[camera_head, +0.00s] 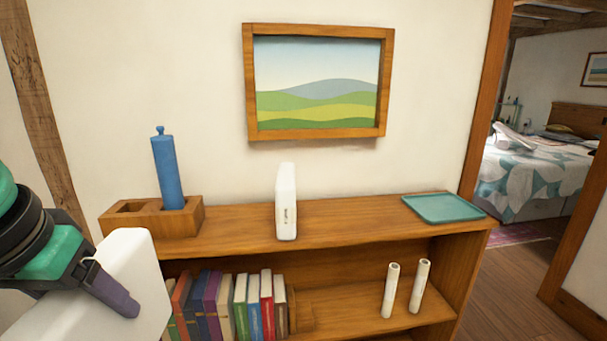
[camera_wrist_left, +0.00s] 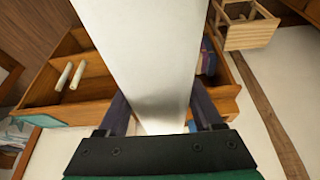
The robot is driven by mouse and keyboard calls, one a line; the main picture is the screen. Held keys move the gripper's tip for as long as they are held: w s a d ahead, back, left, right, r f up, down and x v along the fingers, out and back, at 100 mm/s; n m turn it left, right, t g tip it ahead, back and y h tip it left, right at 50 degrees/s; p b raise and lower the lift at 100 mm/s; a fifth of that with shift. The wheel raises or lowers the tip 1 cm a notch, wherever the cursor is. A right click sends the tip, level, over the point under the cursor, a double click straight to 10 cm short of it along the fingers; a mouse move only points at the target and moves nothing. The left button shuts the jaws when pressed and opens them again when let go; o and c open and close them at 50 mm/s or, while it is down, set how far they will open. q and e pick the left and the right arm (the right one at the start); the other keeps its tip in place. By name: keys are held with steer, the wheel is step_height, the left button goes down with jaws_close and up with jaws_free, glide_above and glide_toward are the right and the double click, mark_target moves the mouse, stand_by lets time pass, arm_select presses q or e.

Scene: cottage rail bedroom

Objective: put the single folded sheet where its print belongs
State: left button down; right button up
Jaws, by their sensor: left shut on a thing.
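My left gripper (camera_head: 112,293) is at the lower left, shut on a plain white, flat-sided slab (camera_head: 135,262), seemingly the folded sheet. The left wrist view shows the slab (camera_wrist_left: 150,55) between the two dark fingers (camera_wrist_left: 160,115), rising away from them. No print shows on its visible faces. In front of it is a wooden shelf unit (camera_head: 345,216). Through the doorway at right is a bed (camera_head: 535,165) with a white and teal large-leaf print cover. My right gripper is not in view.
On the shelf top stand a wooden holder (camera_head: 190,222) with a blue cylinder (camera_head: 166,170), a white upright container (camera_head: 286,200) and a teal tray (camera_head: 440,207). Books (camera_head: 225,305) and two white cylinders (camera_head: 390,290) are below. A landscape picture (camera_head: 318,85) hangs above. Open floor (camera_head: 500,290) leads through the doorway.

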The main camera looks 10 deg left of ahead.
mark_target(157, 289)
arm_select(q)
steer(key=shift+m, duration=0.3)
steer(key=w+f, duration=0.2)
steer(key=w, duration=0.1)
steer(key=w+f, duration=0.4)
steer(key=w, duration=0.1)
steer(key=shift+w+a+f, duration=0.15)
steer(key=shift+w+a, duration=0.1)
steer(key=shift+w, duration=0.05)
steer(key=w+d+f+m+h+p, duration=0.1)
steer(key=w+d+f, duration=0.2)
steer(key=f, duration=0.6)
steer(key=w+d+f+m, duration=0.1)
steer(key=w+d+f, duration=0.1)
steer(key=f, duration=0.8)
steer(key=s+d+f, duration=0.3)
steer(key=d+f, duration=0.3)
steer(key=f, duration=0.1)
steer(key=shift+s+d, duration=0.35)
steer(key=shift+d, duration=0.05)
steer(key=shift+a, duration=0.15)
